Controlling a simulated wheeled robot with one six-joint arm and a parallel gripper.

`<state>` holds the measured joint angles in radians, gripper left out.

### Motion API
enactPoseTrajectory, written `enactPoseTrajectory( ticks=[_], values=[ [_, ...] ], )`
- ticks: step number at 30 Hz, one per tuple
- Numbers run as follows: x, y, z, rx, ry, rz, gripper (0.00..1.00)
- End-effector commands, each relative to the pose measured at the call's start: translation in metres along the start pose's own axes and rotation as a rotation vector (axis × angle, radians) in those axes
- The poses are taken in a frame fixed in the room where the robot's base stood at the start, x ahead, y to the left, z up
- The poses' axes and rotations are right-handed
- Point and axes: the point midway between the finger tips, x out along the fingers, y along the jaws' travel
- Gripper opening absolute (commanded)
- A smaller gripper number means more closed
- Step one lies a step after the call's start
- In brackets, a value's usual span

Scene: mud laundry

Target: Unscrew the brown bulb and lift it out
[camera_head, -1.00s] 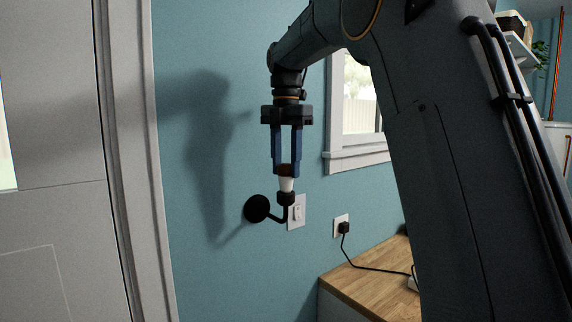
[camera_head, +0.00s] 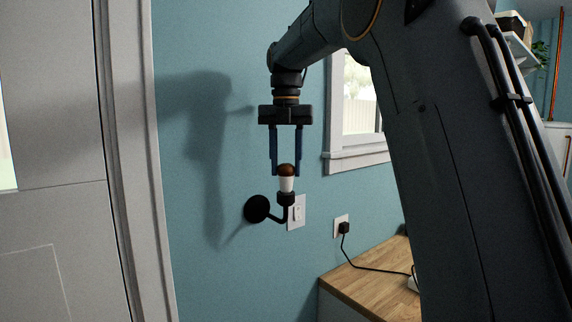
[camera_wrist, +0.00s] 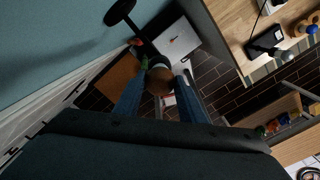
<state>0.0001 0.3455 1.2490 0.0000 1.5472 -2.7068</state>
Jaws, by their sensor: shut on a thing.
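The brown bulb (camera_head: 286,170) stands upright, with a brown top and white lower part, in the black socket (camera_head: 286,198) of a wall lamp (camera_head: 257,208). My gripper (camera_head: 286,172) points straight down over it and is shut on the bulb, one blue finger at its left and one at its right. In the wrist view the bulb's brown top (camera_wrist: 160,82) lies between the two fingers (camera_wrist: 162,78). The socket is mostly hidden behind the bulb there. The white part still meets the socket.
A light switch (camera_head: 297,212) is on the wall just behind the lamp. A plugged-in outlet (camera_head: 341,226) and a wooden counter (camera_head: 362,265) are at lower right. A window (camera_head: 358,110) is behind my arm. In the wrist view a blue bulb-like thing (camera_wrist: 311,28) is on the counter.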

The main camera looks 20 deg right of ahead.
Motion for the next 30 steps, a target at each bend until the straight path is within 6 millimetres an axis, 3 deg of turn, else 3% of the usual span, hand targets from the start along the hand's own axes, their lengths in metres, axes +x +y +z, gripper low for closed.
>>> enactPoseTrajectory(
  ticks=[8, 9, 12, 18, 21, 30],
  values=[
    [0.0001, 0.0, -0.0001, -0.028, 0.001, 0.0, 0.13],
    [0.0001, 0.0, -0.0001, -0.028, 0.001, 0.0, 0.43],
    [0.0001, 0.0, -0.0001, -0.027, 0.0, 0.0, 0.58],
    [0.0, 0.0, 0.0, -0.026, 0.0, 0.0, 0.58],
    [0.0001, 0.0, 0.0, -0.026, 0.0, 0.0, 0.43],
    [0.0, 0.0, 0.0, -0.026, 0.0, 0.0, 0.43]
  ],
)
